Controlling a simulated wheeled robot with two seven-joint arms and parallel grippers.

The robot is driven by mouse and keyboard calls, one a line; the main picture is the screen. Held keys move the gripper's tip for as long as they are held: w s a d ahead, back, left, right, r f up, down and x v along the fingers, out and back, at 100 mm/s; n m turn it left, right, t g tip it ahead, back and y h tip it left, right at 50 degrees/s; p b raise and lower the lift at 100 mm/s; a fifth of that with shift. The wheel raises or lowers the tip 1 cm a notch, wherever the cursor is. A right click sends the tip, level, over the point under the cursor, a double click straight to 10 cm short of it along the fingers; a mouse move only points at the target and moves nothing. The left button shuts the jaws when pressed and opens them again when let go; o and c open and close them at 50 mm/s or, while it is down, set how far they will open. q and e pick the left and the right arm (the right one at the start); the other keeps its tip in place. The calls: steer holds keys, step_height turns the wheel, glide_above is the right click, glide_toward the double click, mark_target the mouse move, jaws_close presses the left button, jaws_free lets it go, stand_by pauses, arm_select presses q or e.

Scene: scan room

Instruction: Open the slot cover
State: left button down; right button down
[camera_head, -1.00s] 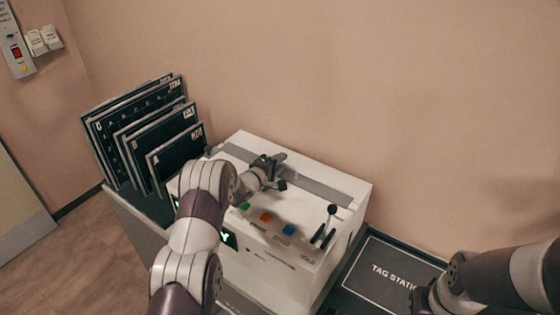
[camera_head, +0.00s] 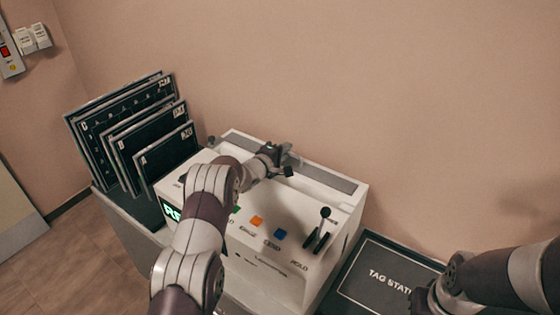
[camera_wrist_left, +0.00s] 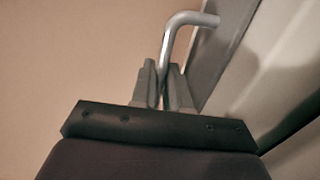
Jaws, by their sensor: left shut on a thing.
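The slot cover (camera_head: 325,178) is a long grey strip on top of the white machine (camera_head: 285,262), close to its back edge. My left gripper (camera_head: 282,157) is over the middle of the cover and hides part of it. In the left wrist view, my left gripper's fingers (camera_wrist_left: 164,80) are shut on a bent metal handle (camera_wrist_left: 188,20). The handle stands beside the grey cover, which also shows in that view (camera_wrist_left: 218,50). I cannot make out the slot itself.
Dark panels (camera_head: 140,130) stand in a rack at left. A dark tag station mat (camera_head: 385,272) lies at right. The wall is close behind.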

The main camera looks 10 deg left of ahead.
arm_select(q)
steer(key=shift+w+f, duration=0.1)
steer(key=shift+f, duration=0.05)
steer(key=shift+s+a+r, duration=0.1)
steer(key=shift+s+r, duration=0.1)
steer(key=c, duration=1.4)
jaws_free()
steer(key=shift+w+f, duration=0.1)
steer(key=shift+w, duration=0.05)
steer(key=shift+o, duration=0.2)
steer(key=b+v, duration=0.1)
steer(key=v, duration=1.1)
steer(key=shift+s+b, duration=0.35)
